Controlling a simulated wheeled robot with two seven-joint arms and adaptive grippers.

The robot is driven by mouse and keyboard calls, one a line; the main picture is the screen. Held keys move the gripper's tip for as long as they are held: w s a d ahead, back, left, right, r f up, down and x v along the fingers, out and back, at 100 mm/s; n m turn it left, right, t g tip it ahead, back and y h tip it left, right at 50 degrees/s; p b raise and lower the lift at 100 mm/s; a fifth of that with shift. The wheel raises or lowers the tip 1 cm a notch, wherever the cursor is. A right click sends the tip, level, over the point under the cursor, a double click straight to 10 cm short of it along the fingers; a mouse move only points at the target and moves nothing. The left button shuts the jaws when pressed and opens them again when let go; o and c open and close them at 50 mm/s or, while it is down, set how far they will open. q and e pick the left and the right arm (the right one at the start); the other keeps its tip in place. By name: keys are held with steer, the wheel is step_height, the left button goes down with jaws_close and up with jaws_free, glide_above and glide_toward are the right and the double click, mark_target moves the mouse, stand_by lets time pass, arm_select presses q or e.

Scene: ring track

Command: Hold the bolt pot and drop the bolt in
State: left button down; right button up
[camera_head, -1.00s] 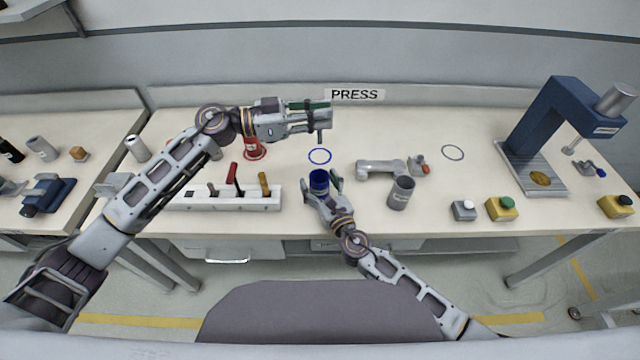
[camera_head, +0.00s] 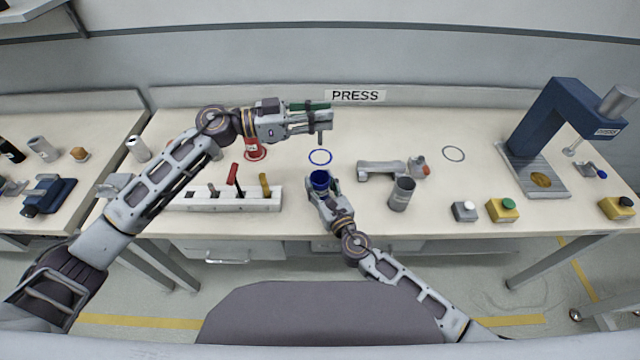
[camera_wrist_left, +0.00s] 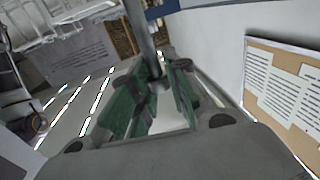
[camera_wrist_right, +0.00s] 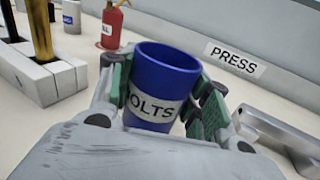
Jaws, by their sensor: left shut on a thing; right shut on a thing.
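The bolt pot (camera_head: 320,180) is a blue cup on the bench. In the right wrist view the blue pot (camera_wrist_right: 160,78) has a white label ending in "OLTS" and stands upright between the fingers. My right gripper (camera_head: 319,188) is shut on it. My left gripper (camera_head: 322,121) is shut on the grey bolt (camera_head: 320,138), which hangs below the fingers, above and behind the pot, over the bench. In the left wrist view the bolt (camera_wrist_left: 146,40) is a grey rod between the green finger pads. The inside of the pot is mostly hidden.
A blue ring mark (camera_head: 320,157) lies behind the pot. A white rack (camera_head: 215,203) with tools stands to the left, a red bottle (camera_head: 255,150) behind it. A grey pipe piece (camera_head: 380,171) and a grey cup (camera_head: 401,194) stand right. A blue press (camera_head: 550,130) is farther right.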

arm_select(q)
steer(key=shift+f, duration=0.1)
stand_by(0.4)
step_height(320, 180, down, 13)
stand_by(2.6)
steer(key=c, duration=1.3)
jaws_free()
steer(key=shift+r, duration=6.6)
arm_select(e)
steer(key=o, duration=1.1)
